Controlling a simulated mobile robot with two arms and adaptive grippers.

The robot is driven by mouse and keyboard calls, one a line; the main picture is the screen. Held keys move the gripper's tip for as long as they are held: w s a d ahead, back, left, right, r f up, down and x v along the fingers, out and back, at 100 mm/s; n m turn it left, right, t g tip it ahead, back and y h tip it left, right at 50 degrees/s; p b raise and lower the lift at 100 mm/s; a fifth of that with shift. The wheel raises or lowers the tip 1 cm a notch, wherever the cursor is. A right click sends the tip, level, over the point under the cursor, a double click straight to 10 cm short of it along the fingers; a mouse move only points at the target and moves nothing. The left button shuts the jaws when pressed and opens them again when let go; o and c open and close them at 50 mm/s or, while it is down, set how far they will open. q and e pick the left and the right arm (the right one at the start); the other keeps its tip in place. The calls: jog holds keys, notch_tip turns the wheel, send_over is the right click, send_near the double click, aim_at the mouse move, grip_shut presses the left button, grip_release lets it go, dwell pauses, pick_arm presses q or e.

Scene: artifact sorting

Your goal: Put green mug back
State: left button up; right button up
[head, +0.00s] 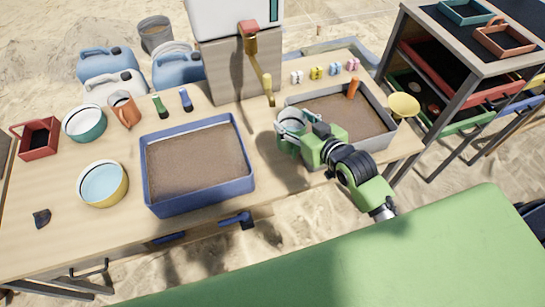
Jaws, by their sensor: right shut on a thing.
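The green mug (287,144) is at the left edge of the grey-walled sand tray (383,138), over the right half of the table. My right gripper (297,130) is shut on the mug from its right side, and its fingers and wrist hide part of the mug. The mug looks upright with its open top facing up. I cannot tell whether its base touches the table. My left gripper is not in view.
A blue sand tray (148,190) stands left of the mug, with a strip of bare table between. Bowls (102,193), an orange jug (124,110) and a red box (36,140) stand farther left. A lever device (250,45), small coloured pieces (317,73) and a yellow bowl (404,105) are nearby.

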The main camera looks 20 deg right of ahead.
aim_at(278, 120)
jog(key=w+a, duration=0.1)
jog(key=w+a+m+h, duration=0.1)
jog(key=shift+w+a+f+b, duration=0.15)
jog(key=shift+a+f+b, duration=0.15)
jog(key=shift+f+b, duration=0.1)
jog(key=shift+w+a+r+m+h, duration=0.1)
jog(key=shift+w+a+m+h, duration=0.25)
jog(key=shift+w+a, duration=0.35)
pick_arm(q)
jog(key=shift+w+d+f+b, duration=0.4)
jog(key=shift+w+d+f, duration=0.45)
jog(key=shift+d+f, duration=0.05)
pick_arm(e)
notch_tip(278, 120, down, 10)
jog(key=shift+a, duration=0.4)
jog(key=shift+h, duration=0.25)
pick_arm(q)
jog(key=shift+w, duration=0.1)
pick_arm(e)
jog(key=o, duration=1.4)
